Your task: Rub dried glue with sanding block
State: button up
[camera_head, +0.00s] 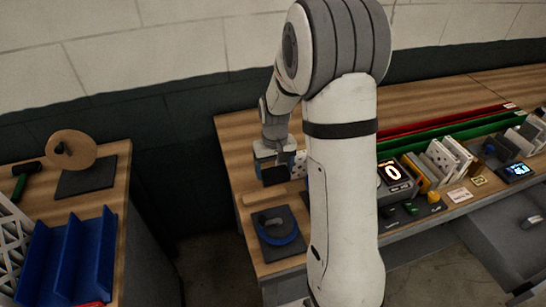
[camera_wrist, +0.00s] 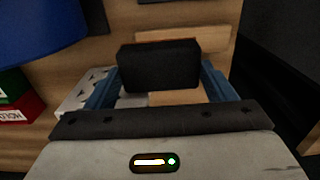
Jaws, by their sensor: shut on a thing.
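My gripper (camera_head: 273,170) is over the left end of the long wooden bench, and its blue fingers (camera_wrist: 160,82) show in the wrist view. It is shut on a black block, which I take to be the sanding block (camera_wrist: 158,65); the block also shows as a dark shape in the head view (camera_head: 275,176). A pale wooden board (camera_wrist: 185,38) lies below and beyond the block. I cannot tell whether the block touches it. I cannot make out any dried glue; the block and fingers hide part of the board.
A blue-rimmed round item (camera_head: 281,238) sits on a dark mat near the bench's front left corner. A white dotted piece (camera_wrist: 76,94) lies close beside the left finger. Red and green boxes (camera_wrist: 18,105) are farther left. A gap separates the side table with the blue tray (camera_head: 40,255).

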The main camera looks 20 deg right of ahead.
jog(key=shift+s+r+p, duration=0.1)
jog(key=shift+r+p, duration=0.65)
jog(key=shift+r, duration=0.85)
jog(key=shift+a, duration=0.1)
